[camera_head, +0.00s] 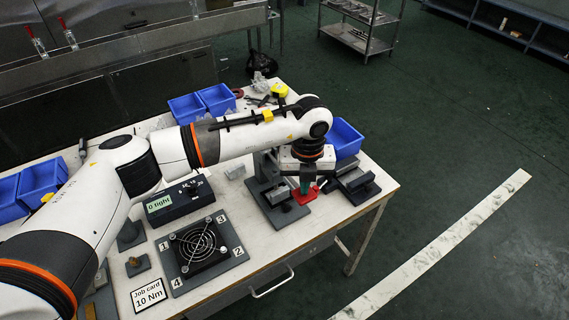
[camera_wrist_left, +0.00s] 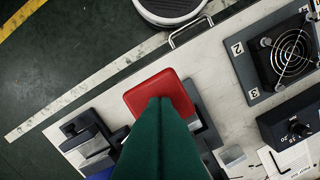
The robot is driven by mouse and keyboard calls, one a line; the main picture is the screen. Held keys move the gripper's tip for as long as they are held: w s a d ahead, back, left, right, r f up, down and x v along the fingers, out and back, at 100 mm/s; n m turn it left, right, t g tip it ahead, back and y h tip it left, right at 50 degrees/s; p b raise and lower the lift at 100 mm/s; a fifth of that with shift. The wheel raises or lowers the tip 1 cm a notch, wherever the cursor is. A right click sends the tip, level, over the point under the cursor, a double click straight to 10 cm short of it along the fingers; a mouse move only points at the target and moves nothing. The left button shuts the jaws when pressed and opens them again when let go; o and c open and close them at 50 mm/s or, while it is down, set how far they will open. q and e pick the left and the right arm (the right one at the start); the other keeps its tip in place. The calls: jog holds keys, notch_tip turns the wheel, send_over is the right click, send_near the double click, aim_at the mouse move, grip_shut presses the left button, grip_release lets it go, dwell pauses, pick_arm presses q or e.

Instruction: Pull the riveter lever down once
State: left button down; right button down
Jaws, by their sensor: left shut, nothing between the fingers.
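The riveter (camera_head: 277,200) stands on the right part of the table, with a dark base and a red lever pad (camera_head: 309,196) at its side. The red pad also shows in the left wrist view (camera_wrist_left: 146,91), partly covered by my fingers. My left gripper (camera_head: 305,188) points down at the red pad with its green fingers shut and empty. In the left wrist view the fingers (camera_wrist_left: 160,104) overlap the pad; I cannot tell whether they touch it. My arm hides the riveter's upper part. My right gripper is not in view.
A dark clamp-like fixture (camera_head: 356,184) stands close right of the riveter, with a blue bin (camera_head: 344,138) behind.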

pick_arm(q)
jog(key=shift+f, duration=0.2)
jog(key=shift+w+a+f+b, duration=0.1)
jog(key=shift+f+b, duration=1.65)
jog(key=shift+f, duration=0.3)
jog(key=shift+r, duration=0.1)
jog(key=shift+r+p, duration=1.9)
jog(key=shift+r, duration=1.65)
notch_tip(320, 180, up, 5)
jog(key=shift+p, duration=1)
